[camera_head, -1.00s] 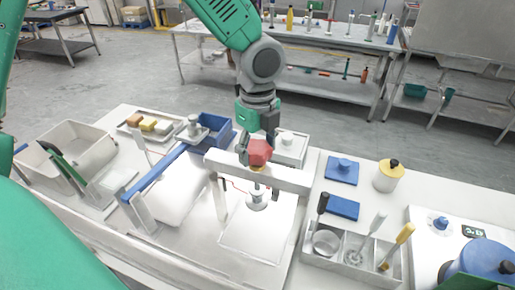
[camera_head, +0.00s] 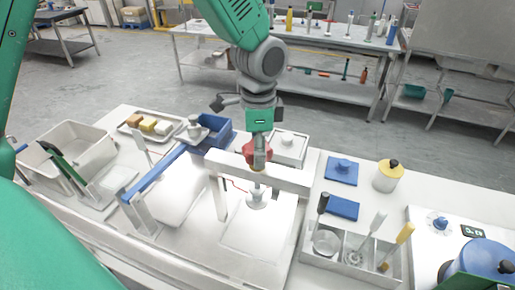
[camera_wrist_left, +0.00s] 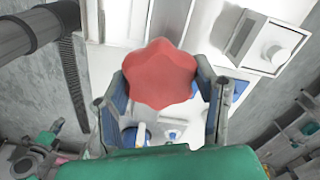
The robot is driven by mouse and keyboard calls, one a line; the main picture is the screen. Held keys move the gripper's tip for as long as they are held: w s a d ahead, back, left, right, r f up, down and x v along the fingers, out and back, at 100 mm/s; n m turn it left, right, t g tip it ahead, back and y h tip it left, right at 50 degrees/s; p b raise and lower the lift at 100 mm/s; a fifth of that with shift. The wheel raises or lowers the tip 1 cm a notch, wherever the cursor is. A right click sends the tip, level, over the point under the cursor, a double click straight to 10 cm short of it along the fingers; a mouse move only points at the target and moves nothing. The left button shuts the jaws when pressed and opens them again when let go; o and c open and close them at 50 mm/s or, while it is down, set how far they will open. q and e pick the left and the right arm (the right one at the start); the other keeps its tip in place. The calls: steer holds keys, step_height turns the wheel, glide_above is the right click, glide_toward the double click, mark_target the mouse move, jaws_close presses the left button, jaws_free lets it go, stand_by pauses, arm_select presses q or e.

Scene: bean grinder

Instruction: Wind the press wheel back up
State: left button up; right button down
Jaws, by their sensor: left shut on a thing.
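The red lobed press wheel (camera_head: 252,152) sits on top of the white press frame (camera_head: 285,176), above its crossbeam. It fills the middle of the left wrist view (camera_wrist_left: 159,73). My left gripper (camera_head: 258,158) comes down from above and is shut on the wheel, with a finger on either side of it in the left wrist view. The round press foot (camera_head: 257,198) hangs below the beam over a white plate (camera_head: 262,232). The gripper hides part of the wheel in the head view. My right gripper is not seen.
A blue bin (camera_head: 212,132) and a white box (camera_head: 289,146) stand behind the press. A divided tray with tools (camera_head: 352,262) and blue blocks (camera_head: 341,207) lie to the right. A white bin (camera_head: 75,150) stands at the left.

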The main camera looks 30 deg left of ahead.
arm_select(q)
steer(key=n, duration=0.4)
steer(key=shift+w+r, duration=0.1)
steer(key=shift+w, duration=0.2)
steer(key=shift+o, duration=0.2)
steer(key=shift+w+n, duration=0.1)
steer(key=shift+n, duration=1.2)
steer(key=o, duration=1.1)
steer(key=shift+o, duration=0.2)
steer(key=shift+s, duration=0.2)
step_height(320, 180, up, 12)
